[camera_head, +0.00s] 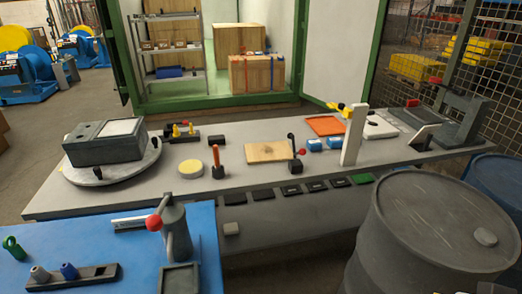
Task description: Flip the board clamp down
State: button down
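A light wooden board (267,152) lies flat in the middle of the long grey table. Just right of it stands a small black clamp (295,166), which looks like the board clamp. A dark lever rises upright from it, and a red knob shows at its side. Whether the clamp touches the board is too small to tell. My gripper does not show clearly; only an unclear grey piece shows at the bottom right corner.
The grey table (120,205) also bears a round turntable with a dark box (105,150), an orange-handled post (217,160), blue blocks (315,145) and a tall white upright (353,138). A blue table (190,275) and grey drum (440,220) stand in front.

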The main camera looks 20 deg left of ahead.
aim_at(302, 151)
jog(key=i+j+z, duration=0.2)
jog(key=i+j, duration=0.55)
jog(key=i+j+z, duration=0.25)
jog(key=i+j, duration=0.45)
jog(key=j, duration=0.2)
